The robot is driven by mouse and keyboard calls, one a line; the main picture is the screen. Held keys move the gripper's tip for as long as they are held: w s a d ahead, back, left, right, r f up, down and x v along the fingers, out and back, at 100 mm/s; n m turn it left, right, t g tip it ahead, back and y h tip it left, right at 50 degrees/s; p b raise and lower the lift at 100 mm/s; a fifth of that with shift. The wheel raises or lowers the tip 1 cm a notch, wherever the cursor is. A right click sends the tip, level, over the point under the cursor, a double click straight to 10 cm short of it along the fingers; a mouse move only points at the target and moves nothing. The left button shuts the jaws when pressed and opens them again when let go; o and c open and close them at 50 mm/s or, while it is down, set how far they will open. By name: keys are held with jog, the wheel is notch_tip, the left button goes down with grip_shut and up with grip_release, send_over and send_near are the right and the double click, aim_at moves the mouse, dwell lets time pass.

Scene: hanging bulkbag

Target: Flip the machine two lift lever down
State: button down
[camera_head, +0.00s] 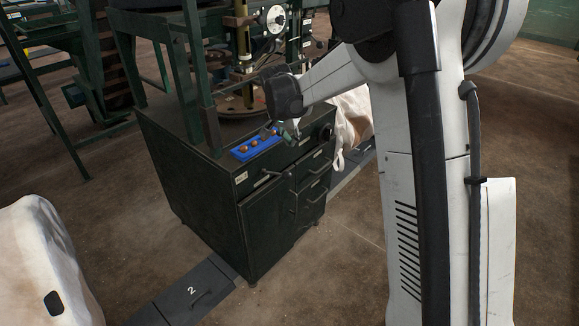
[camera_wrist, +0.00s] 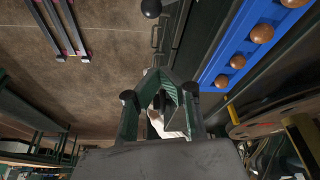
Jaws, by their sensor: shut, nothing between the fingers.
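The machine is a dark green cabinet (camera_head: 200,185) with a metal column on top, beside a floor plate marked "2" (camera_head: 192,291). A dark lever (camera_head: 268,173) sticks out near the top of its front. A black ball knob (camera_wrist: 151,8) shows at the top edge of the wrist view; I cannot tell if it belongs to this lever. My gripper (camera_head: 294,136) is over the front right of the cabinet top, partly hidden by my arm. In the wrist view my gripper (camera_wrist: 163,75) is shut and empty, with its fingertips apart from the knob.
A blue strip (camera_head: 250,148) with several brown balls lies on the cabinet top, close to my gripper's right in the wrist view. Handles (camera_head: 316,195) stick out from the front. White bags stand at left (camera_head: 40,270) and behind (camera_head: 352,118). Floor in front is clear.

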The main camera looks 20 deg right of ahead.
aim_at(277, 174)
notch_tip(277, 174, down, 10)
jog(key=b, duration=0.4)
jog(key=shift+s+a, duration=0.15)
jog(key=shift+s, duration=0.05)
dwell(0.4)
jog(key=shift+s, duration=0.15)
dwell(0.3)
